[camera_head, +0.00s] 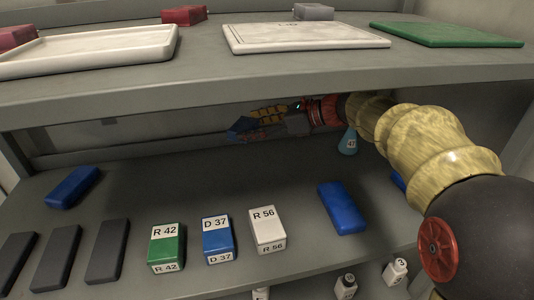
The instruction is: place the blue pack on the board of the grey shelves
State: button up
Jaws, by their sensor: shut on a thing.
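My gripper (252,126) is deep in the bay of the grey shelves, under the upper board, reached from the right by my arm. It is shut on a dark blue thing (239,128), which looks like the blue pack; shade and the fingers hide much of its shape. It is held above the back part of the lower grey board (190,185). I cannot tell whether it touches the board or the back wall. Other blue packs lie on this board: one at the left (73,187), one right of middle (342,208), and one mostly hidden by my arm (398,180).
In front stand a green R 42 box (167,246), a blue D 37 box (217,240) and a white R 56 box (268,230). Several dark grey blocks (57,258) lie at left. A blue cone-like piece (348,142) stands near my arm. The upper board (205,85) hangs close overhead.

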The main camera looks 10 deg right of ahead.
send_over(275, 156)
jog(key=f, duration=0.4)
jog(key=a+f, duration=0.1)
jog(key=f, duration=0.1)
jog(key=shift+s, duration=0.2)
jog(key=shift+d+f, duration=0.35)
jog(key=shift+f, duration=0.15)
jog(key=shift+w+d+f, duration=0.1)
jog(key=shift+f, duration=1.5)
jog(key=shift+f, duration=0.1)
jog(key=o, duration=1.2)
